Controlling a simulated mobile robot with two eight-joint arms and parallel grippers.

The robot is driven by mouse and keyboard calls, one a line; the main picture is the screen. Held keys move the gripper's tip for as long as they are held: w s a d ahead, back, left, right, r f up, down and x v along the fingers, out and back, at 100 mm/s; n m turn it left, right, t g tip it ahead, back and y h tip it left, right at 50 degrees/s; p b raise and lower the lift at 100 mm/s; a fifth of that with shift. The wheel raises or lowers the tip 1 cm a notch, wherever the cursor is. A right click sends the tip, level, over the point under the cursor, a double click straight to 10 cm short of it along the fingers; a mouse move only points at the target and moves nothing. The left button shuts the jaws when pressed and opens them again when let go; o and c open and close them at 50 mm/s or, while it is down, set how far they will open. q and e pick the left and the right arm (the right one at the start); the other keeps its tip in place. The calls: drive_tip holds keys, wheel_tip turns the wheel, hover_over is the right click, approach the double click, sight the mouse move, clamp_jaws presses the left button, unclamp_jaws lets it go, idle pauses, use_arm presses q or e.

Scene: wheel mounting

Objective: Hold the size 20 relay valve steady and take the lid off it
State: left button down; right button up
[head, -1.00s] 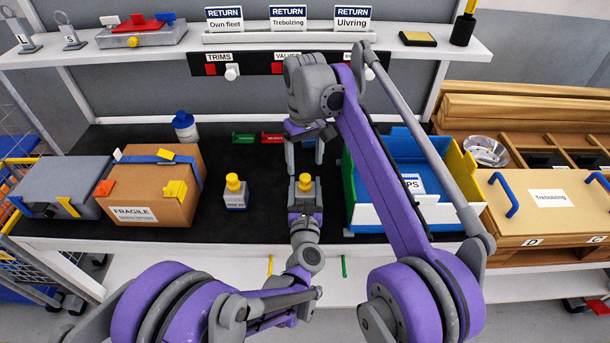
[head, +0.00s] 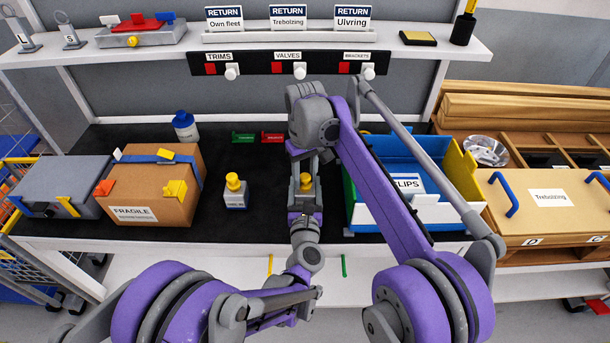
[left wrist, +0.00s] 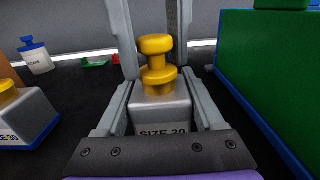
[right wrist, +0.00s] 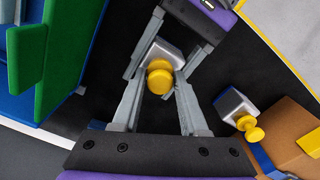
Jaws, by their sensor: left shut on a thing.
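The size 20 relay valve stands on the black bench mat, its grey body (left wrist: 160,110) topped by a yellow knobbed lid (left wrist: 157,65). My left gripper (left wrist: 163,118) is shut on the body, a finger on each side. In the head view the lid (head: 306,180) shows just above my left gripper (head: 305,203). My right gripper (right wrist: 158,98) is open above the valve, pointing down. Its fingers stand on either side of the lid (right wrist: 160,78), with visible gaps in the left wrist view. The lid sits on the body.
A second valve with a yellow top (head: 235,192), marked size 30 in the left wrist view, stands to the left. Beyond it is a cardboard box (head: 150,190). A blue, green and yellow bin (head: 375,215) stands close on the right. A blue-capped white bottle (head: 185,127) stands behind.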

sight(305, 176)
clamp_jaws()
drive_tip(key=shift+r, duration=0.2)
idle(0.7)
drive_tip(key=shift+r, duration=0.95)
drive_tip(key=shift+r, duration=2)
use_arm(q)
unclamp_jaws()
